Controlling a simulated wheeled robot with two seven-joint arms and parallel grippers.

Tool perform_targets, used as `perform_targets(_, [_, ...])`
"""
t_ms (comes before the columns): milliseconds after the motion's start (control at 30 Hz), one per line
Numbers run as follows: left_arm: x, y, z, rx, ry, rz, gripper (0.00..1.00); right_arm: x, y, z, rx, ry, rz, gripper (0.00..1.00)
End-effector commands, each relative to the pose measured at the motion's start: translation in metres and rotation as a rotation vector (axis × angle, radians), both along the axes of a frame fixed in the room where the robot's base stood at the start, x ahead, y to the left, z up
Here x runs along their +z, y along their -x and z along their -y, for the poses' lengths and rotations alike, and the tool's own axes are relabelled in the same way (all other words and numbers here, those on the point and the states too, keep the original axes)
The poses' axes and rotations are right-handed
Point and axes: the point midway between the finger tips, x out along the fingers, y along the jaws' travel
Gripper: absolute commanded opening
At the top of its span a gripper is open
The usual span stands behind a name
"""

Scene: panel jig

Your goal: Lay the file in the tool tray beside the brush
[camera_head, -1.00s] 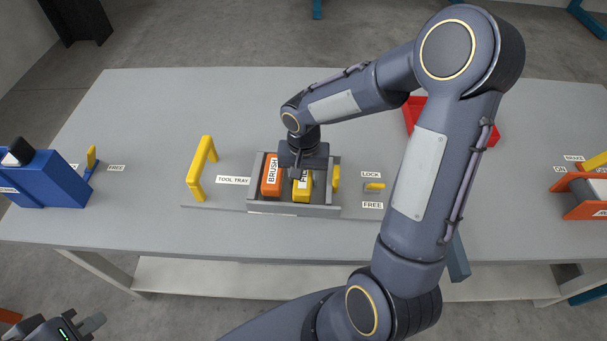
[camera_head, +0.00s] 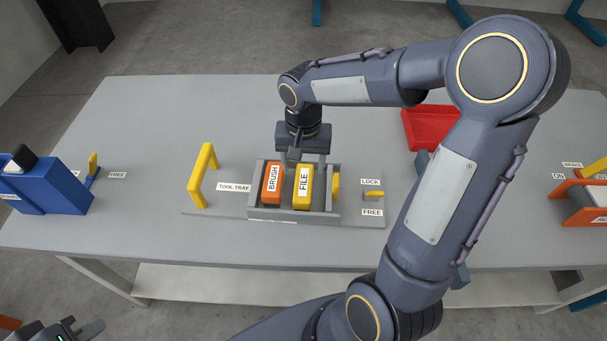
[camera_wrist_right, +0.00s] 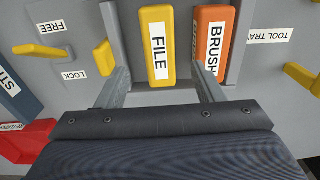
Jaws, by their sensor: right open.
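The yellow file (camera_head: 303,187) lies in the grey tool tray (camera_head: 290,215), to the right of the orange brush (camera_head: 272,184), with a narrow gap between them. Both labels face up. The right wrist view also shows the file (camera_wrist_right: 158,45) and the brush (camera_wrist_right: 212,42) side by side. My right gripper (camera_head: 295,155) is above the tray's back side, apart from the file.
A yellow handle (camera_head: 203,175) stands left of the tray. A yellow lock lever (camera_head: 374,194) sits to its right. A red bin (camera_head: 432,128) is behind my right arm. A blue fixture (camera_head: 50,187) is at far left, an orange one (camera_head: 580,205) at far right.

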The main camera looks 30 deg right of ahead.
Motion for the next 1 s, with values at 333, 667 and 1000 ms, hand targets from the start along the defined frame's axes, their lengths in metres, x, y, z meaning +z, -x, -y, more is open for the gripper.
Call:
perform_targets(333, [0.002,0.0,0.0,0.0,0.0,0.0,0.0,0.042,0.003,0.0,0.006,-0.003,0.006,0.62])
perform_targets(667, [0.002,0.0,0.0,0.0,0.0,0.0,0.0,0.077,0.083,-0.006,0.187,-0.115,0.2,0.62])
perform_targets(1000, [0.002,0.0,0.0,0.0,0.0,0.0,0.0,0.075,0.159,-0.034,0.394,-0.204,0.498,0.62])
